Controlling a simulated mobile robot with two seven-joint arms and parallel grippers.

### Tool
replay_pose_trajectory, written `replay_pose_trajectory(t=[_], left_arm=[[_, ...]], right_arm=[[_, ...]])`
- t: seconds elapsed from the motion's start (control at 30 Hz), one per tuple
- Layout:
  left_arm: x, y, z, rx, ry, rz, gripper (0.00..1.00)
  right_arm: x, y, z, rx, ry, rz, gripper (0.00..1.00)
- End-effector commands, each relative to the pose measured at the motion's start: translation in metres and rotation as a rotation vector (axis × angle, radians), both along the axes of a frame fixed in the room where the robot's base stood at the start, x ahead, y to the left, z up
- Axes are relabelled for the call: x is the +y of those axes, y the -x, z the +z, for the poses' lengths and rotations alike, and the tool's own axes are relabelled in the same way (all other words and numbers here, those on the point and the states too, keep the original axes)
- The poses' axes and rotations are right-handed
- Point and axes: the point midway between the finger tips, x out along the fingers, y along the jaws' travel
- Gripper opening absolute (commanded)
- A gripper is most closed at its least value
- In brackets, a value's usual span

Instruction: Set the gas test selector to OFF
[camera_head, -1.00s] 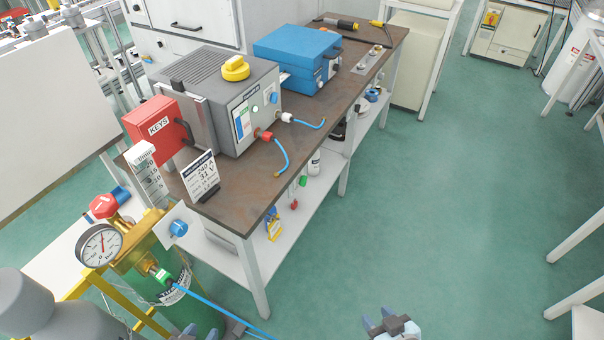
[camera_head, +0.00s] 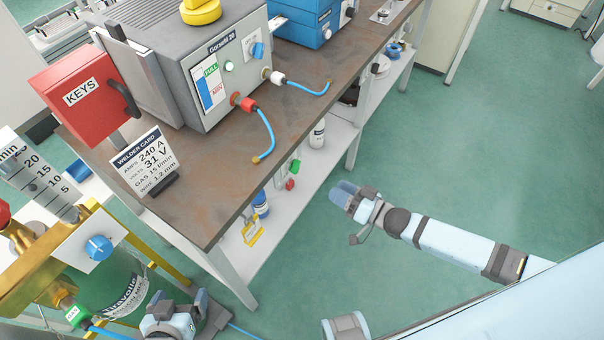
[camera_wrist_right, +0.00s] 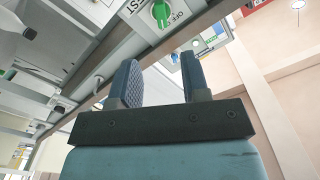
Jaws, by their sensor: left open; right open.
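In the right wrist view, a green knob (camera_wrist_right: 161,13) sits on a pale plate beside printed OFF and TEST lettering. I cannot tell its setting. My right gripper (camera_wrist_right: 161,80) is open and empty, its fingers pointing toward the plate but apart from it. In the head view my right gripper (camera_head: 345,194) is over the floor in front of the bench's front edge. The knob's face is not visible in the head view. My left gripper (camera_head: 180,311) is open at the lower left, near the green gas cylinder (camera_head: 112,293).
The brown-topped bench (camera_head: 215,200) carries a grey welder (camera_head: 235,110), a red KEYS box (camera_head: 80,95) and a welder card (camera_head: 143,163). A blue knob (camera_head: 98,247) is on a white plate by the cylinder. Floor right of the bench is open.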

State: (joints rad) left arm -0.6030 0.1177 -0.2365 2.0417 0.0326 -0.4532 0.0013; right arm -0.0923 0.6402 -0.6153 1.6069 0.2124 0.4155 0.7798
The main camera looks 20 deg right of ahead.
Motion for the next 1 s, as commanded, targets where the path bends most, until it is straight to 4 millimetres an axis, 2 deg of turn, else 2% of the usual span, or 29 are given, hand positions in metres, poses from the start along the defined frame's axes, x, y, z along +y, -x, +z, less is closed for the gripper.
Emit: replay_pose_trajectory(t=[0.3,0.5,0.7,1.0], left_arm=[[0.003,0.005,-0.005,0.012,-0.009,-0.002,0.9],[0.007,0.006,-0.007,0.014,-0.018,-0.006,0.9],[0.006,0.005,-0.007,0.012,-0.016,-0.005,0.9],[0.004,0.003,-0.006,0.011,-0.009,-0.001,0.9]], right_arm=[[0.043,-0.055,0.003,-0.004,0.0,-0.001,0.43],[0.063,-0.081,0.002,-0.002,0.001,-0.001,0.43],[0.073,-0.093,0.001,-0.001,0.002,-0.001,0.43],[0.074,-0.094,0.001,0.0,0.003,-0.001,0.43]])
